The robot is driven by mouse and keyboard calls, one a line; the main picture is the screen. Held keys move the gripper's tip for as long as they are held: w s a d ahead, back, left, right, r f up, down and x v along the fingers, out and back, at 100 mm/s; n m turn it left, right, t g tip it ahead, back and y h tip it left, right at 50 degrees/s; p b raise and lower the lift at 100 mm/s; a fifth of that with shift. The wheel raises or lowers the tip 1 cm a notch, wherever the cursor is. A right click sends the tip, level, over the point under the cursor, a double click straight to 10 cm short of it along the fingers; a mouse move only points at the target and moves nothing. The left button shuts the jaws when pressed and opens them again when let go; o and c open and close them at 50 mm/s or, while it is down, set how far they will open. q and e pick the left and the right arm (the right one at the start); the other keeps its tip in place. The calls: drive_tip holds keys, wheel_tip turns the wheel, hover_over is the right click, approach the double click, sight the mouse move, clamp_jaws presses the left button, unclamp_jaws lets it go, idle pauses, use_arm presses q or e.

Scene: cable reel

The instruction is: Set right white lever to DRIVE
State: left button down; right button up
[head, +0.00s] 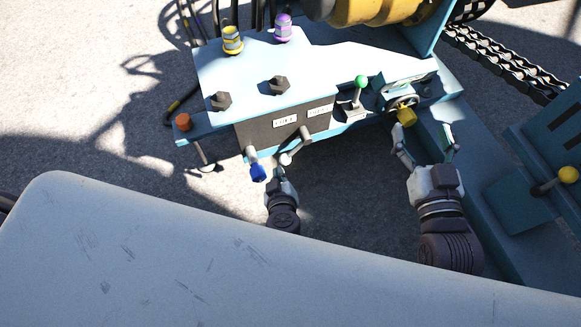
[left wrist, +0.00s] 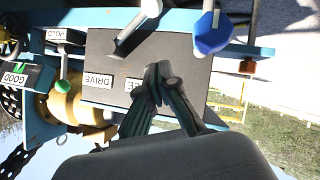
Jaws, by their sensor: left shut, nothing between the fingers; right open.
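The white lever (head: 286,158) hangs from the front of the dark panel (head: 250,136); its grey stem slants down-left from the panel. In the left wrist view the white lever (left wrist: 151,8) is at the top edge, partly cut off, with the DRIVE label (left wrist: 97,80) below-left and a second label (left wrist: 134,85) partly hidden by my fingers. My left gripper (head: 279,172) is shut and empty, close below the white lever; whether they touch I cannot tell. In the left wrist view its fingertips (left wrist: 158,73) are together before the panel. My right gripper (head: 427,141) is open and empty below the yellow knob.
A blue-tipped lever (head: 258,173) hangs just left of my left gripper. A green-knobbed lever (head: 361,82) and a yellow knob (head: 405,116) stand on the right. An orange knob (head: 183,122) is at the left corner. The ground left of the machine is open.

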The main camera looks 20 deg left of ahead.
drive_tip(key=shift+s+d+r, duration=0.1)
drive_tip(key=shift+s+r, duration=0.05)
drive_tip(key=shift+r, duration=0.55)
